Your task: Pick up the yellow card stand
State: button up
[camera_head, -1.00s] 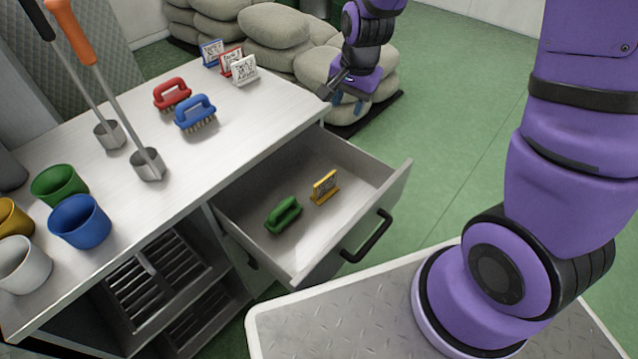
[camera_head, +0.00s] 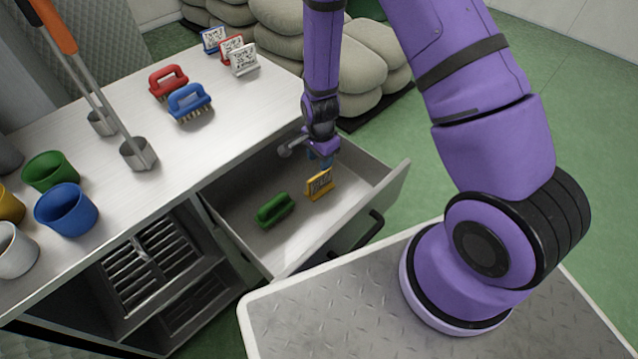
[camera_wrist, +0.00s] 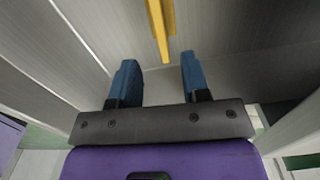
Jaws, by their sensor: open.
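The yellow card stand (camera_head: 319,185) stands in the open drawer (camera_head: 290,239), to the right of a green brush. My gripper (camera_head: 318,163) is over the drawer, just behind and above the stand in the head view. In the wrist view the two blue fingers of my gripper (camera_wrist: 160,78) are apart with nothing between them. The yellow stand (camera_wrist: 160,28) shows there as a narrow upright strip beyond the fingertips, roughly in line with the gap. Its lower end comes near the level of the tips; I cannot tell the exact distance.
The green brush (camera_head: 275,210) lies in the drawer at left. Drawer walls surround my gripper closely. On the worktop (camera_head: 215,140) are a red brush (camera_head: 168,83), a blue brush (camera_head: 189,102), several cups, two ladles and three other card stands at the back.

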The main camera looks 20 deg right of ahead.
aim_at(320, 174)
jog(key=shift+w+f, duration=0.1)
jog(key=shift+f, duration=4.55)
grip_shut()
